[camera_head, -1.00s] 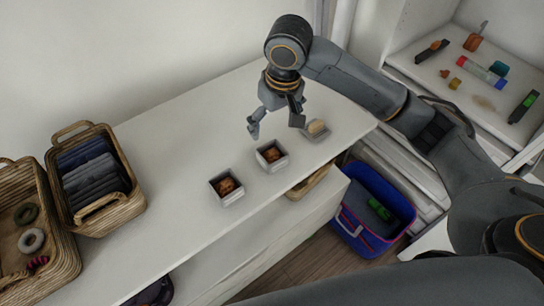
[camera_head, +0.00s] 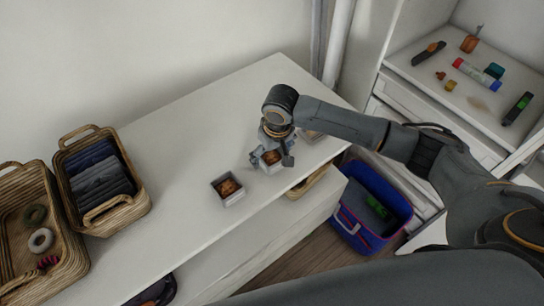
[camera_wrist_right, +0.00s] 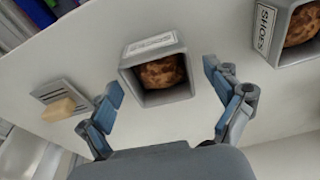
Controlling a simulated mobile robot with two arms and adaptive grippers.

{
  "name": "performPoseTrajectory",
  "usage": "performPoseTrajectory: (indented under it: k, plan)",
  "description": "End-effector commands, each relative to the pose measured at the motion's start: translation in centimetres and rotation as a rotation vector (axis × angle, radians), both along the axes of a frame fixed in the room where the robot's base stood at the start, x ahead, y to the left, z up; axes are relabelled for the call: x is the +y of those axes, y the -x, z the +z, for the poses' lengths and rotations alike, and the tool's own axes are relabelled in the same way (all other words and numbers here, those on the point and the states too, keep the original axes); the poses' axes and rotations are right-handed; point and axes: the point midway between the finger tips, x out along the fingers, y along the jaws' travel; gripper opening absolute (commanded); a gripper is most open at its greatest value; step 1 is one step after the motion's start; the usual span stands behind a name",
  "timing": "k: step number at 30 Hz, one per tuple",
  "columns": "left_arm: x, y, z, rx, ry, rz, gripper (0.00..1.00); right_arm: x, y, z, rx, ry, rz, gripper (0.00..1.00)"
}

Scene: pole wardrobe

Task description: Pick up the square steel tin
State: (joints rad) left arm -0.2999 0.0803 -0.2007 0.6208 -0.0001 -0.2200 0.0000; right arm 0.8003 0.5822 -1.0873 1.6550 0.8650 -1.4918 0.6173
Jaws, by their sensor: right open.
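A square grey steel tin (camera_head: 272,168) with a brown lumpy filling stands on the white dresser top. My right gripper (camera_head: 271,160) is open above it, its fingers on either side. In the right wrist view this tin (camera_wrist_right: 184,92) shows a pale label on its rim, too blurred to read. It lies between and a little beyond the open fingers (camera_wrist_right: 163,80), with gaps on both sides. My left gripper is not in view.
A grey dish (camera_head: 312,136) with a soap-like block (camera_wrist_right: 58,110) sits right of the middle tin, partly hidden by my arm. Wicker baskets (camera_head: 86,222) stand at left. A blue bin (camera_head: 345,222) is below the dresser, and a white shelf (camera_head: 455,110) holds small objects.

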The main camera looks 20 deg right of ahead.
Motion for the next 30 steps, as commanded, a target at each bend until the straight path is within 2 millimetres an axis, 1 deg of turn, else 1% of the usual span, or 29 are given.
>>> performPoseTrajectory:
  k: [3,8,9,11,12,14,15,17,18,19,30]
  plan:
    - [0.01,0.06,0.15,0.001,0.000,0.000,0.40,0.00,-0.08,-0.58,0.000,0.001,0.000,0.91]
    - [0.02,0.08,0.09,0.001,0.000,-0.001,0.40,0.01,-0.09,-0.63,-0.001,0.001,0.000,0.91]
    - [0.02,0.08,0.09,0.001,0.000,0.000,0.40,0.01,-0.09,-0.63,-0.001,0.001,0.000,0.89]
    - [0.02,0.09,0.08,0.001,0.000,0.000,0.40,0.00,-0.09,-0.62,-0.001,0.001,0.000,0.76]
    - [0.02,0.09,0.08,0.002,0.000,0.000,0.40,-0.01,-0.09,-0.61,-0.001,0.001,0.000,0.68]
    - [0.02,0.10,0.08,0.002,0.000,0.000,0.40,-0.01,-0.09,-0.60,-0.001,0.001,0.000,0.56]
    - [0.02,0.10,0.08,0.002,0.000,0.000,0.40,-0.01,-0.09,-0.60,-0.001,0.001,0.000,0.48]
    - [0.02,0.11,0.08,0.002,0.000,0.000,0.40,-0.01,-0.09,-0.60,-0.001,0.001,0.000,0.36]
    - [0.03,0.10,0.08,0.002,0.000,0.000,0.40,-0.02,-0.09,-0.60,-0.001,0.001,0.000,0.27]
    - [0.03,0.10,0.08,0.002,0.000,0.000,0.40,-0.02,-0.08,-0.61,0.000,0.001,0.000,0.21]
    - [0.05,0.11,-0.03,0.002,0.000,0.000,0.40,-0.01,-0.11,-0.44,-0.001,0.001,0.000,0.20]
